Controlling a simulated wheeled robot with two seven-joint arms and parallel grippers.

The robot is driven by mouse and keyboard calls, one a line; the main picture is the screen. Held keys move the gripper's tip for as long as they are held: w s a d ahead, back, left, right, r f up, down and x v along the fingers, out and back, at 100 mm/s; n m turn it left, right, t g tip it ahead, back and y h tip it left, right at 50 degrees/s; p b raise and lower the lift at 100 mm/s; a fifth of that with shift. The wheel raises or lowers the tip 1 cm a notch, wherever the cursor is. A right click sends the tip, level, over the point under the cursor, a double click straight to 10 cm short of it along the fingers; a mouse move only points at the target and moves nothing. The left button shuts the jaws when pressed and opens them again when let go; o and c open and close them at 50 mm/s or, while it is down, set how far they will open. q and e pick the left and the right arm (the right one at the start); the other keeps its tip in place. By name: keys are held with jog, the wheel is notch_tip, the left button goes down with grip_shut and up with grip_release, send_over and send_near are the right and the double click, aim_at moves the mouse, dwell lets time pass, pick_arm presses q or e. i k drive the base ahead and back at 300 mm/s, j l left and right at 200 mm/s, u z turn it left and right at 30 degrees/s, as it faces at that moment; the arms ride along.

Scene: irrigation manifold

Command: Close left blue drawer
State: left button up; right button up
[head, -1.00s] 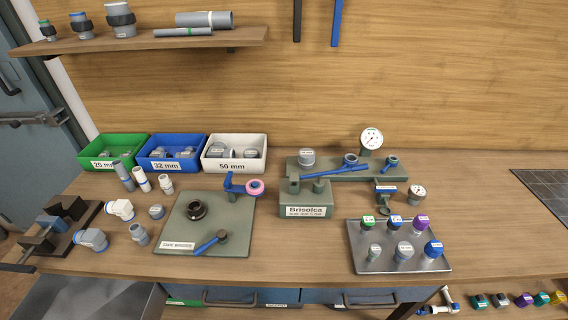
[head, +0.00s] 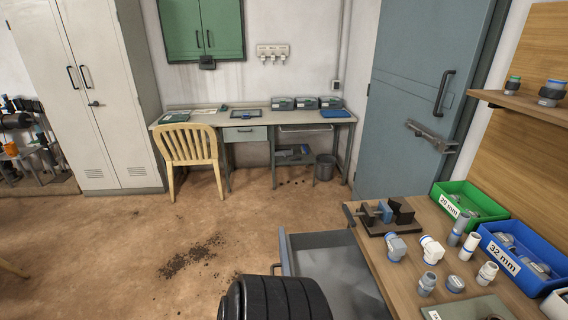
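The left blue drawer (head: 285,252) is pulled out from under the wooden workbench (head: 407,262) at the lower middle of the head view. Its grey-blue front faces left, and part of its dark handle shows beside the front. Its grey inside (head: 335,270) looks empty where I can see it. Its near end is cut off by the picture edge and partly covered by a black ribbed part that seems to be mine. Neither of my grippers is in view.
A vise, pipe fittings, a green bin (head: 470,200) and a blue bin (head: 515,262) stand on the workbench. A blue-grey door (head: 420,90) is behind it. A wooden chair (head: 188,148) stands at a far desk. The brown floor left of the drawer is mostly clear.

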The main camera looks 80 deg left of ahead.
aim_at(335, 258)
jog(key=k+u, duration=0.2)
jog(key=u, duration=2.15)
